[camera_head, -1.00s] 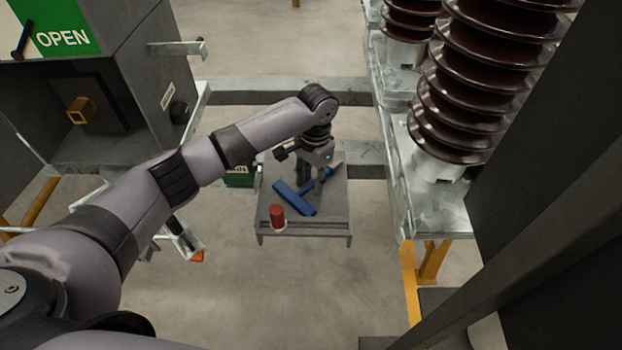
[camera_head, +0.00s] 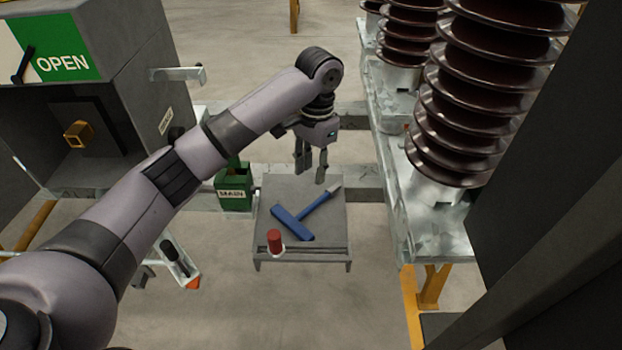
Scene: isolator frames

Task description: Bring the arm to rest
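My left arm reaches in from the left. My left gripper (camera_head: 311,172) hangs above the far edge of a small grey table (camera_head: 335,228), pointing down. Its two fingers are apart with nothing between them. Below it on the table lie a blue bar (camera_head: 292,222) and a blue-handled tool (camera_head: 320,205) with a pale tip, apart from the fingers. A red cylinder (camera_head: 275,240) stands at the table's front left. My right gripper is not in view.
A grey cabinet with a green OPEN sign (camera_head: 64,62) stands at left. A green box labelled MAIN (camera_head: 235,190) is left of the table. Dark ribbed insulators (camera_head: 465,100) on a metal frame (camera_head: 432,225) stand at right. Floor in front of the table is clear.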

